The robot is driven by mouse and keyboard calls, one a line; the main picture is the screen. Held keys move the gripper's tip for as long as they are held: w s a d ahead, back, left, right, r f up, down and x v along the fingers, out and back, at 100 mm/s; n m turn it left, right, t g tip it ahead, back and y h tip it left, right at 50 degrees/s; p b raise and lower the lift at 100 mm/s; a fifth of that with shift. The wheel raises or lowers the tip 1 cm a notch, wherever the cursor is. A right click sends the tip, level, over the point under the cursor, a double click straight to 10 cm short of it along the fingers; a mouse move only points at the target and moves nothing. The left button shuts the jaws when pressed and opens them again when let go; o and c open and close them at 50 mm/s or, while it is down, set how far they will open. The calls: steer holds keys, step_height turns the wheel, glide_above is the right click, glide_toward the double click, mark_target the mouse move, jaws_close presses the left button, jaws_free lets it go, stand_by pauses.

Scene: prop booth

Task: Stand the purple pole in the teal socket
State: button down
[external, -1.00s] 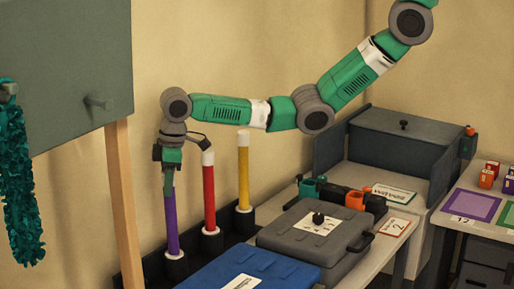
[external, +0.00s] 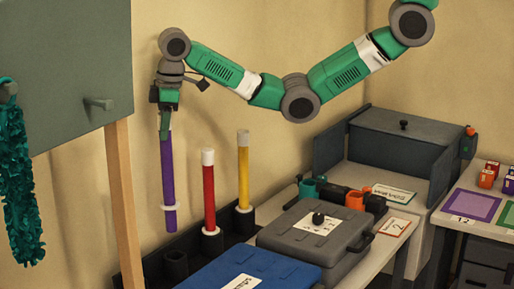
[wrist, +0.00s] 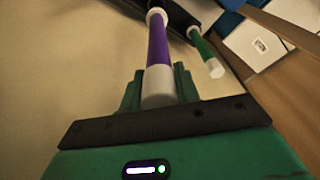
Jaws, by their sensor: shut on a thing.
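The purple pole (external: 168,175) hangs upright from my gripper (external: 165,128), which is shut on its upper end. Its lower end, with a white band, is in the air above and a little left of an empty black socket (external: 176,264). In the wrist view, the purple pole (wrist: 158,45) runs away between the green fingers of my gripper (wrist: 158,88), with its white cap nearest the camera. The teal socket (external: 308,189) stands on the bench to the right, beside an orange socket (external: 357,200). The teal socket looks empty and is well apart from the pole.
A red pole (external: 209,188) and a yellow pole (external: 243,170) stand in the black rack, right of the purple pole. A grey case (external: 285,245) and a blue case (external: 225,272) lie in front. A green pole (wrist: 205,48) shows in the wrist view. A grey board (external: 70,60) is at left.

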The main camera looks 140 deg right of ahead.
step_height(320, 180, up, 3)
steer(key=shift+r+p, duration=0.1)
steer(key=shift+p, duration=1.65)
